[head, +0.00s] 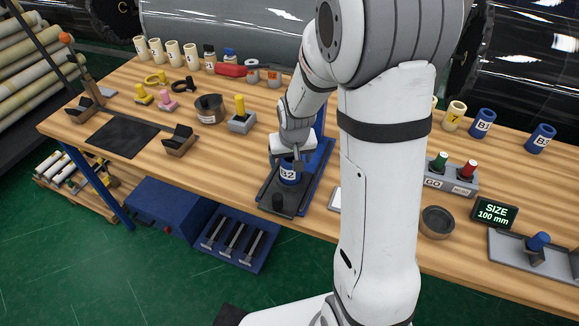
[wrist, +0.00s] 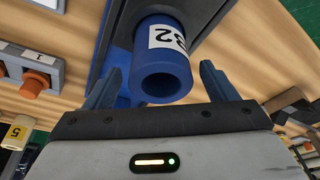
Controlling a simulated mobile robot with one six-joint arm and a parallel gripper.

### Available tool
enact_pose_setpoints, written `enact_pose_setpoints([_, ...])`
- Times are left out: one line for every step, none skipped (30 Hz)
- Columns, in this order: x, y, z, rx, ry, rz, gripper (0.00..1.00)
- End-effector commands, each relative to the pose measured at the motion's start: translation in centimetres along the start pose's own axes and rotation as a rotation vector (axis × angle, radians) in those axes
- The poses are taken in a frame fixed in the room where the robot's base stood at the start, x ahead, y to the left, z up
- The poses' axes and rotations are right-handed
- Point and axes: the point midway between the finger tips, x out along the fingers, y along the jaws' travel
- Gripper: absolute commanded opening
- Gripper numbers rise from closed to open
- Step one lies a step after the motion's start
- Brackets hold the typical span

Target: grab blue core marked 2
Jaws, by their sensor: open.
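The blue core marked B2 (head: 289,175) stands in a dark tray-like holder (head: 268,197) with a blue upright behind it. In the wrist view the same core (wrist: 162,77) shows its hollow round end and a white label, upside down. My gripper (wrist: 160,73) is open, with one finger on each side of the core and visible gaps between. In the head view my gripper (head: 295,158) is over the core and partly covers it. Two other blue cores, B1 (head: 482,122) and one with a less clear label (head: 540,138), stand at the right.
A grey button box (head: 450,182) with green and red knobs, a round dark dish (head: 437,222) and a size display (head: 494,212) are to the right. Black stands (head: 180,142) and a round container (head: 209,109) are left. My arm hides the table's middle.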

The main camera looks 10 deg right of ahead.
Motion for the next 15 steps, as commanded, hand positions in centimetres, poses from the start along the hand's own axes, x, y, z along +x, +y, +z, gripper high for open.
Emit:
enact_pose_setpoints([0.6, 0.0, 0.1, -0.001, -0.004, 0.0, 0.79])
enact_pose_setpoints([0.9, -0.1, 0.1, -0.001, -0.003, 0.0, 0.79])
enact_pose_setpoints([1.2, -0.1, 0.1, -0.001, -0.003, 0.0, 0.79])
enact_pose_setpoints([1.3, -0.1, 0.1, -0.001, -0.003, 0.0, 0.79])
enact_pose_setpoints([1.4, -0.1, 0.1, -0.001, -0.002, 0.0, 0.79])
enact_pose_setpoints([1.6, -0.1, 0.1, -0.002, 0.0, 0.0, 0.79])
enact_pose_setpoints([1.6, -0.1, 0.1, -0.002, 0.0, 0.0, 0.79])
enact_pose_setpoints([1.6, -0.1, 0.1, -0.002, 0.0, -0.001, 0.79])
enact_pose_setpoints([1.6, -0.1, 0.1, -0.002, 0.001, -0.001, 0.79])
enact_pose_setpoints([1.6, -0.1, 0.1, -0.002, 0.001, -0.001, 0.79])
enact_pose_setpoints([1.6, -0.1, 0.1, -0.002, 0.001, -0.001, 0.79])
enact_pose_setpoints([1.6, -0.1, 0.1, -0.002, 0.0, -0.001, 0.79])
enact_pose_setpoints([1.6, -0.1, 0.1, -0.002, 0.0, -0.001, 0.78])
enact_pose_setpoints([1.6, -0.1, 0.1, -0.002, 0.0, -0.001, 0.76])
enact_pose_setpoints([1.6, -0.1, 0.1, -0.002, 0.0, -0.001, 0.72])
